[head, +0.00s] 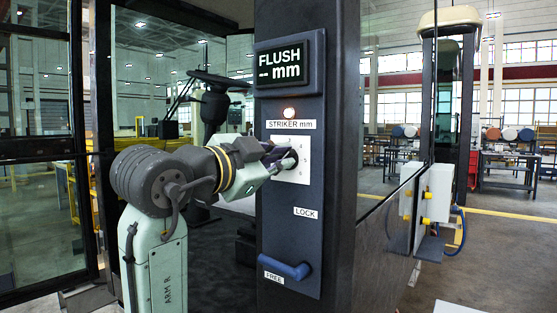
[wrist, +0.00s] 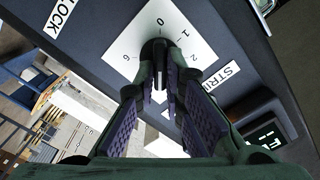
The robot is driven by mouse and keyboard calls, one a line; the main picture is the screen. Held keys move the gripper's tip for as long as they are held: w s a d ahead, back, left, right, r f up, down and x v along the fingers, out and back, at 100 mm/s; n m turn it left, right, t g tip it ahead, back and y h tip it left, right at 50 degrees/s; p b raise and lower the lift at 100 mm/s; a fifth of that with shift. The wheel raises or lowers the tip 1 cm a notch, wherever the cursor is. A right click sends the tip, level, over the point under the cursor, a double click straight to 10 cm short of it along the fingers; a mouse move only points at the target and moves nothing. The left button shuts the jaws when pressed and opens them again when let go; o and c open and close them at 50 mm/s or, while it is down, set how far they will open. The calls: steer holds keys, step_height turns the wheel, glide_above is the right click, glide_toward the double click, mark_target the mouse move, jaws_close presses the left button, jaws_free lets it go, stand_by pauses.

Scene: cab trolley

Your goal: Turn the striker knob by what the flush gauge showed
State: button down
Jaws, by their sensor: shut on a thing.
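The striker knob (wrist: 153,47) is dark and sits in the middle of a white dial plate (wrist: 122,45). The numbers 0, 1, 2 and 6 show around it in the wrist view. My gripper (wrist: 156,78) is shut on the knob, with a purple-padded finger on each side. In the head view my gripper (head: 282,164) reaches the dial from the left and hides part of the plate and knob. The flush gauge (head: 289,62) above reads "FLUSH" with dashes and "mm", no number. Which number the knob points at is unclear.
A lit round lamp (head: 289,112) sits above the "STRIKER mm" label (head: 291,125). A blue lever (head: 287,270) is below, by the FREE label (head: 273,277); the LOCK label (head: 306,213) is higher. Glass panels flank the dark post.

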steer(key=c, duration=1.7)
jaws_free()
steer(key=v, duration=1.2)
